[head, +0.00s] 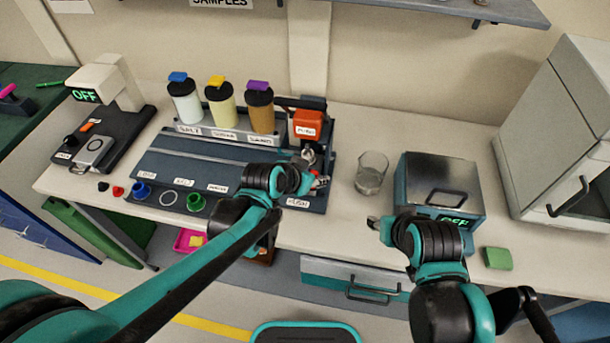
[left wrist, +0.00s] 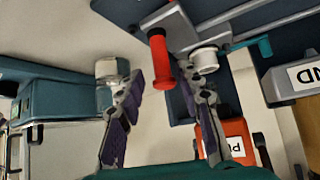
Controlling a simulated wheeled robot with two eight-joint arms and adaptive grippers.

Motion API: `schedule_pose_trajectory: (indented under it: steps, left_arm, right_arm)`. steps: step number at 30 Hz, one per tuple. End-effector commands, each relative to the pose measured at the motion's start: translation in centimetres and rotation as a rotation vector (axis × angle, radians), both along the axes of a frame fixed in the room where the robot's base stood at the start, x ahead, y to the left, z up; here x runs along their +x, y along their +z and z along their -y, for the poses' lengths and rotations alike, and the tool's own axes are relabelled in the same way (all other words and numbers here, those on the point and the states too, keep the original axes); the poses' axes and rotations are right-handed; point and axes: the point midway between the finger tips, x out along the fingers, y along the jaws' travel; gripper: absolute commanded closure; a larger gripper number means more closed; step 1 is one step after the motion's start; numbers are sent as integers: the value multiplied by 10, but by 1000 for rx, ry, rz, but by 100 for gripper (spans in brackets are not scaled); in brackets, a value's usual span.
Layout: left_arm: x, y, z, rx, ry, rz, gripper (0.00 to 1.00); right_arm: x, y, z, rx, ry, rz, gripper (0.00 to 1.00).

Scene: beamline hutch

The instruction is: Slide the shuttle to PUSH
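The shuttle station (head: 230,155) is a dark blue-grey base with a rail on the bench. A red handle (left wrist: 160,60) on a grey block (left wrist: 180,28), seemingly the shuttle, shows in the left wrist view. My left gripper (head: 315,180) is at the station's right end, by the PUSH label (head: 298,203). In the left wrist view its fingers (left wrist: 160,95) are apart, with the red handle between them and visible gaps. The arm hides part of the station in the head view. My right gripper (head: 378,224) is in front of the grey box; its fingers are too small to judge.
An orange block (head: 307,124) stands at the station's back right. Several capped bottles (head: 220,105) stand behind the rail. A glass beaker (head: 371,173) is right of the station, near a grey-teal box (head: 440,180). A scale (head: 95,140) is at left. Small coloured rings line the front.

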Motion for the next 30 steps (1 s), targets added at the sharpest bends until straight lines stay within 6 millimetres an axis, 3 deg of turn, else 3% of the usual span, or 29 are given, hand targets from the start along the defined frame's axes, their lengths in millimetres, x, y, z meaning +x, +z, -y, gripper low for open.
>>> schedule_pose_trajectory:
  steps: [12, 30]
  left_arm:
    - [-37, 43, -23, -1, -1, 0, 64]
    - [-42, 50, -27, 0, -1, 0, 64]
  right_arm:
    - [0, 0, 0, 0, 0, 0, 60]
    - [0, 0, 0, 0, 0, 0, 60]
